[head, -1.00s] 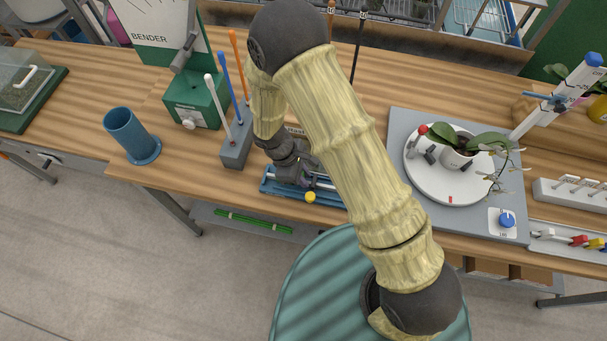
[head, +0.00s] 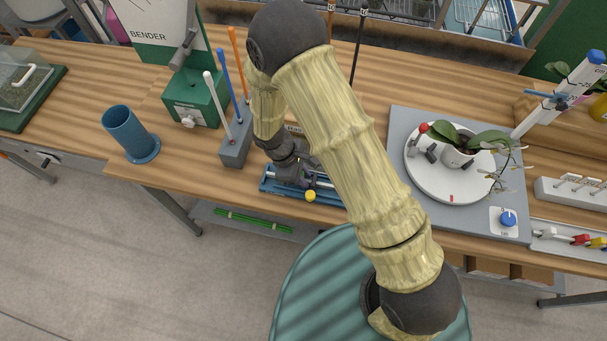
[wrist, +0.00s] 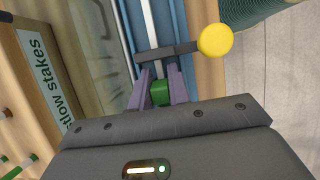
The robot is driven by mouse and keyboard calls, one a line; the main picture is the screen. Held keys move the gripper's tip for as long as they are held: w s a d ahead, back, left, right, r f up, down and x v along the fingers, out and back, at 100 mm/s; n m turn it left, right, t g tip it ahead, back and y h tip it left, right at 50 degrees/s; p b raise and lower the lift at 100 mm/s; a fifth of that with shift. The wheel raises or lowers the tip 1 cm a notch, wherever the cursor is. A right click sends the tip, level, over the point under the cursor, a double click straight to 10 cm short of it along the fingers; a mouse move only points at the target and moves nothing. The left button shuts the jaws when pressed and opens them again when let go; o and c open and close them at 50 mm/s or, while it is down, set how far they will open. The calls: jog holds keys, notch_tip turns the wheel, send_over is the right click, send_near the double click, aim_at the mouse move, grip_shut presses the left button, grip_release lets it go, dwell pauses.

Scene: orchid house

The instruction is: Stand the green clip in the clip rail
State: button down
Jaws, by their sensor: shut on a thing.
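My gripper (wrist: 160,80) points down over a blue fixture (wrist: 178,35) with a pale metal rod, at the front edge of the bench. Its two purple fingers are shut on a small green piece (wrist: 161,93), which looks like the green clip. A dark crossbar with a yellow knob (wrist: 215,40) lies just past the fingertips; I cannot tell whether they touch.
A grey block (head: 236,150) holding white, blue and orange sticks stands left of my gripper. Further left are a blue cup (head: 128,135) and a green bender (head: 195,100). A potted orchid stands on a white turntable (head: 425,185) between my arm and the clips.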

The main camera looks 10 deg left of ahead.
jog(key=shift+f, duration=0.2)
jog(key=c, duration=1.2)
grip_release()
jog(key=shift+c, duration=0.2)
jog(key=shift+r, duration=0.1)
jog(key=shift+w+a+r, duration=0.15)
jog(key=shift+a+r, duration=0.2)
jog(key=shift+r, duration=0.15)
jog(key=b+v, duration=0.2)
jog(key=v, duration=1.4)
jog(key=shift+d+r, duration=0.1)
jog(key=shift+d, duration=0.05)
